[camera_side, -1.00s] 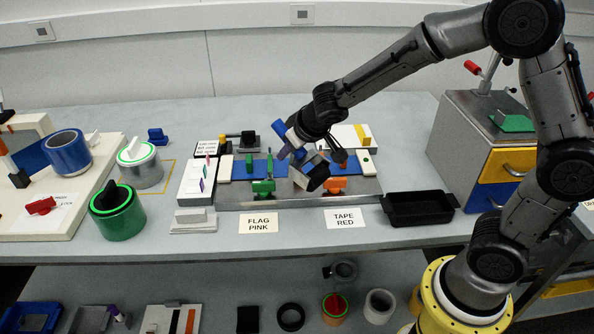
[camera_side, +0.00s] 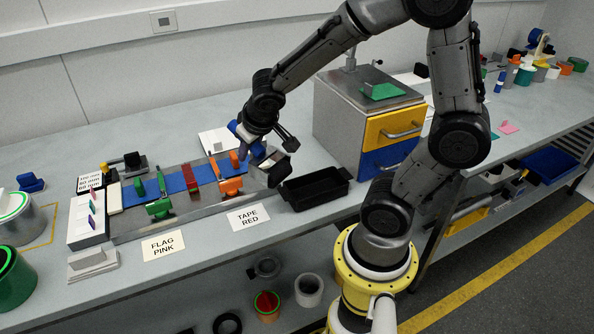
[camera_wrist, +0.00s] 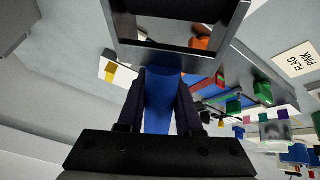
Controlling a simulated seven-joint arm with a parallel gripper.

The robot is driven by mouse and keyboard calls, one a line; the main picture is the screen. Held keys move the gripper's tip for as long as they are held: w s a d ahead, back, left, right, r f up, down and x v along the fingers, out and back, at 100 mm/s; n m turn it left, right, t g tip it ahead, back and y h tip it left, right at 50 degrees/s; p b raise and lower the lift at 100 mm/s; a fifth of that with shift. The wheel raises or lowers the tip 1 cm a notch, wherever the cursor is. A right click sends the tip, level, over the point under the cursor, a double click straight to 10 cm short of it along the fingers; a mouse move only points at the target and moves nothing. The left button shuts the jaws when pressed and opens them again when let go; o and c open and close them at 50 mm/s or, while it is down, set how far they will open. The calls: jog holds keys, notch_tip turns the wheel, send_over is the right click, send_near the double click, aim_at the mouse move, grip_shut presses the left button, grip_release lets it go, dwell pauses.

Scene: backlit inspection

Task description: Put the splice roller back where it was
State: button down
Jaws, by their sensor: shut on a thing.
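My gripper (camera_side: 257,138) is shut on the blue handle of the splice roller (camera_wrist: 163,102). In the wrist view the handle runs between my two dark fingers to a grey metal frame that spans the top. In the side view the roller's dark end (camera_side: 279,173) hangs tilted, right of the orange clamp and close to the black tray's left end. I cannot tell whether it touches anything below. The black tray (camera_side: 317,199) looks empty. My gripper hides part of the handle.
A blue strip (camera_side: 176,183) with a red piece (camera_side: 193,188) lies on the splicing fixture, between a green clamp (camera_side: 159,208) and an orange clamp (camera_side: 231,187). A grey drawer cabinet (camera_side: 340,120) stands right of my gripper. Labels (camera_side: 248,217) lie in front.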

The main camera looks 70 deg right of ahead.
jog(key=s+d+r+m+g, duration=0.2)
jog(key=s+d+m, duration=0.15)
jog(key=s, duration=0.35)
jog(key=s+d+r+m+g, duration=0.1)
jog(key=s+d+m, duration=0.1)
jog(key=s+d, duration=0.35)
jog(key=shift+h, duration=0.4)
jog(key=w+d+f, duration=0.2)
jog(key=f, duration=0.1)
jog(key=w+d+f, duration=0.5)
jog(key=w, duration=0.1)
jog(key=shift+w+d+f, duration=0.15)
jog(key=shift+w+f, duration=0.05)
jog(key=shift+f, duration=0.2)
jog(key=shift+w+d+f, duration=0.15)
jog(key=shift+f, duration=0.2)
jog(key=shift+w+d+f, duration=0.1)
jog(key=shift+w+f, duration=0.05)
jog(key=shift+f, duration=1.45)
jog(key=shift+f, duration=0.2)
jog(key=c, duration=0.6)
grip_release()
jog(key=shift+f, duration=0.15)
